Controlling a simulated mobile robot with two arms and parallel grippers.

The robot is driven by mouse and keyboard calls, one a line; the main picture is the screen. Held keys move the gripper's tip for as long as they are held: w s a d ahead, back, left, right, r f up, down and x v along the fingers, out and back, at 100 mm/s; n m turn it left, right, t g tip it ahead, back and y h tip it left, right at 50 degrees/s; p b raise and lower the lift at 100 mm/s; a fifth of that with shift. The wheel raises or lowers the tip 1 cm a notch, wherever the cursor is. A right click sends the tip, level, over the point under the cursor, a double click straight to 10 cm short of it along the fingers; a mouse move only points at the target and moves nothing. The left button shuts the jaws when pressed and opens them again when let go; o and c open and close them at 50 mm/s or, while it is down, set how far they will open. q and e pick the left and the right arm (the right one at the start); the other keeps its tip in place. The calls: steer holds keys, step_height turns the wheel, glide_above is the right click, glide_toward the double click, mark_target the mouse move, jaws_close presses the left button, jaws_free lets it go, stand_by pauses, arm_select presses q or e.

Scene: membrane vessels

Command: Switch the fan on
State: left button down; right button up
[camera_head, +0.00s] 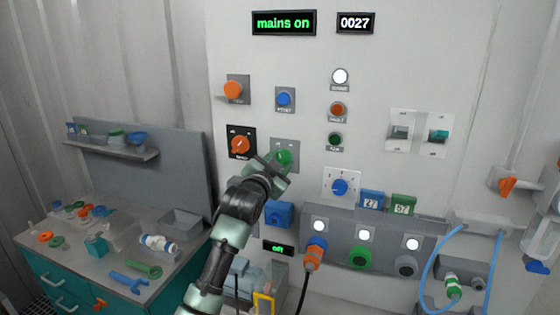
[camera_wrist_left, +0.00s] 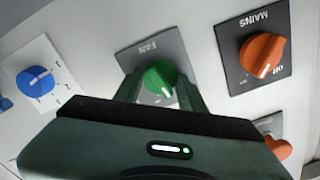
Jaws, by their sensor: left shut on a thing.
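The fan switch is a green rotary knob (camera_head: 284,156) on a grey plate on the white wall panel. In the left wrist view the green knob (camera_wrist_left: 158,76) sits under the word FAN, with a white mark on it. My left gripper (camera_head: 275,166) is at this knob, and the wrist view shows its two fingers (camera_wrist_left: 156,92) on either side of it, shut on it. My left arm hides part of the panel below the knob. A small display (camera_head: 278,248) lower on the panel shows green text that looks like "off". My right gripper is not in view.
The orange mains knob (camera_head: 240,146) is close to the left of the fan knob. A blue dial (camera_head: 340,187) is to the lower right. The top display (camera_head: 284,22) reads "mains on". A workbench (camera_head: 60,262) with small parts stands at the left.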

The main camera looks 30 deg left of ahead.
arm_select(q)
steer(key=m+p, duration=0.1)
steer(key=m, duration=0.4)
steer(key=shift+r+p, duration=0.1)
steer(key=shift+p, duration=0.25)
steer(key=shift+m+p, duration=0.5)
steer(key=shift+m, duration=1.2)
steer(key=c, duration=0.8)
jaws_free()
steer(key=shift+c, duration=0.2)
steer(key=shift+s, duration=0.1)
